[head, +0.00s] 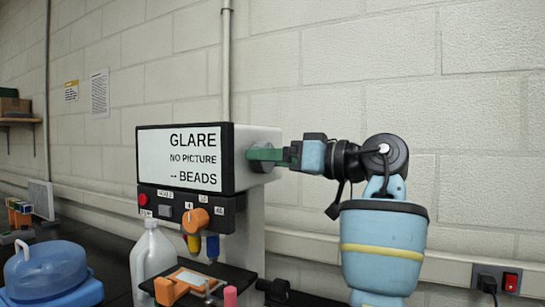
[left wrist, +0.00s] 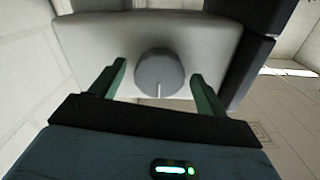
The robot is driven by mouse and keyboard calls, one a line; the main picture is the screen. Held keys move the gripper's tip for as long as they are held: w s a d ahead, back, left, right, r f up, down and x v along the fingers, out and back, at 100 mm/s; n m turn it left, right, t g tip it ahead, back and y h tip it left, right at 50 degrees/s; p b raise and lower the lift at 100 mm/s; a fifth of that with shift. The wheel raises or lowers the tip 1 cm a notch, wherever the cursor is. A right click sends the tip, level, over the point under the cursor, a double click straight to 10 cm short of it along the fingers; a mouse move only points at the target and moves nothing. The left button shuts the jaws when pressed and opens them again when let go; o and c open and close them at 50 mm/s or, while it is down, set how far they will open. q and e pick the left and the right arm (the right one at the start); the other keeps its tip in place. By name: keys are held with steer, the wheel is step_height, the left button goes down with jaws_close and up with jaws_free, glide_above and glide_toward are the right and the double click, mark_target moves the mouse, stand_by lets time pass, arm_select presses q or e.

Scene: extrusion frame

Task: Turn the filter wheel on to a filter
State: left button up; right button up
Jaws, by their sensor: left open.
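The microscope-like machine (head: 240,140) has a screen (head: 180,157) reading "GLARE", "NO PICTURE", "-- BEADS". A grey round wheel (head: 262,166), which I take as the filter wheel, is on the right side of its head. It is partly hidden by my fingers. In the left wrist view the wheel (left wrist: 158,68) shows whole, with a white mark at its lower edge. My left gripper (head: 268,154) is open, with its green fingers on either side of the wheel. In the left wrist view the fingers (left wrist: 158,74) stand apart from it. My right gripper is not in view.
Below the screen are a red button (head: 144,199) and an orange knob (head: 195,220). A white bottle (head: 151,262) and a stage (head: 235,275) stand in front. A blue domed container (head: 52,270) is at left. An outlet with a red switch (head: 511,281) is at right.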

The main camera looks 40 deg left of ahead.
arm_select(q)
steer(key=c, duration=0.9)
steer(key=m+p, duration=0.5)
steer(key=m, duration=1.2)
steer(key=shift+r+m, duration=0.1)
steer(key=shift+m, duration=0.2)
steer(key=shift+c, duration=0.2)
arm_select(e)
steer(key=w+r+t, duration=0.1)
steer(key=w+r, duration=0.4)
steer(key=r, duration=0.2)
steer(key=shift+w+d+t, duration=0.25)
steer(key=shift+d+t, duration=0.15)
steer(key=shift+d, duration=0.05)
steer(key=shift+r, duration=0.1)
arm_select(q)
steer(key=o, duration=0.9)
steer(key=shift+o, duration=0.2)
